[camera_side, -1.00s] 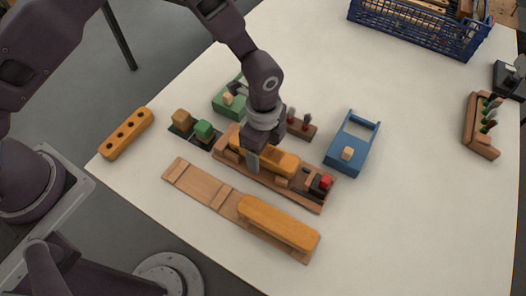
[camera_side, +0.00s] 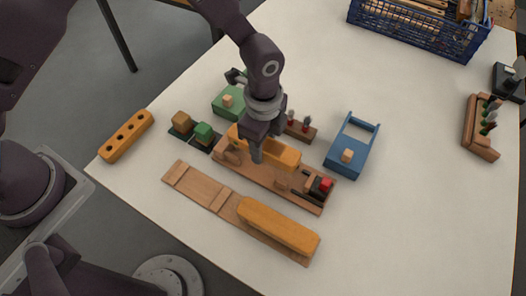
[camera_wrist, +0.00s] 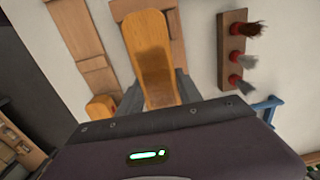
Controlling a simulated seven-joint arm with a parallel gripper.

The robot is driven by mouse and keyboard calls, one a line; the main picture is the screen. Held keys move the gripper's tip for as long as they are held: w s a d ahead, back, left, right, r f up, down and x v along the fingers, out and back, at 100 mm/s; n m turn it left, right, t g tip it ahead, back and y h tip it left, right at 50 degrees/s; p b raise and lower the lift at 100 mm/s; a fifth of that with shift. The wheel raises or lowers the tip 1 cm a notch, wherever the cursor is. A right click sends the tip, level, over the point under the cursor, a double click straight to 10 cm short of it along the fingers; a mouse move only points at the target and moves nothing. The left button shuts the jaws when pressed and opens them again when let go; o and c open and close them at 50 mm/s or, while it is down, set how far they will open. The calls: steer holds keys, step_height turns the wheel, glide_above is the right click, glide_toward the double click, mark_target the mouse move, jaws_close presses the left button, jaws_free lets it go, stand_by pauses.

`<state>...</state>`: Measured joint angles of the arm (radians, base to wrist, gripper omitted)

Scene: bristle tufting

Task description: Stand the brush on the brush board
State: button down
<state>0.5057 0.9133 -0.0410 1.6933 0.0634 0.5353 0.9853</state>
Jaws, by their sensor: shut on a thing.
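An orange wooden brush (camera_side: 285,155) is between the fingers of my gripper (camera_side: 257,153), which is shut on it. It also shows in the wrist view (camera_wrist: 150,45), pointing away from the wrist. The held brush appears slightly above a wooden fixture (camera_side: 233,168) with a red-and-black clamp at its right end; the exact gap is hard to tell. A long pale board (camera_side: 203,186), which looks like the brush board, lies in front, with crosswise strips. Another orange brush (camera_side: 278,225) rests on its right part. Bristles on the held brush cannot be seen.
A small brown rack (camera_side: 300,132) with tufts stands behind the fixture. A blue crate (camera_side: 420,35) is at the back. The right-hand table is mostly clear.

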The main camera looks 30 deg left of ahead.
step_height(320, 180, up, 6)
steer(key=shift+a+f, duration=0.15)
steer(key=shift+f, duration=0.05)
steer(key=s+a, duration=1)
steer(key=s, duration=0.3)
steer(key=shift+d+f, duration=0.1)
steer(key=shift+f, duration=3.2)
steer(key=shift+f, duration=0.1)
steer(key=shift+f, duration=0.95)
steer(key=shift+f, duration=0.4)
steer(key=c, duration=0.7)
jaws_free()
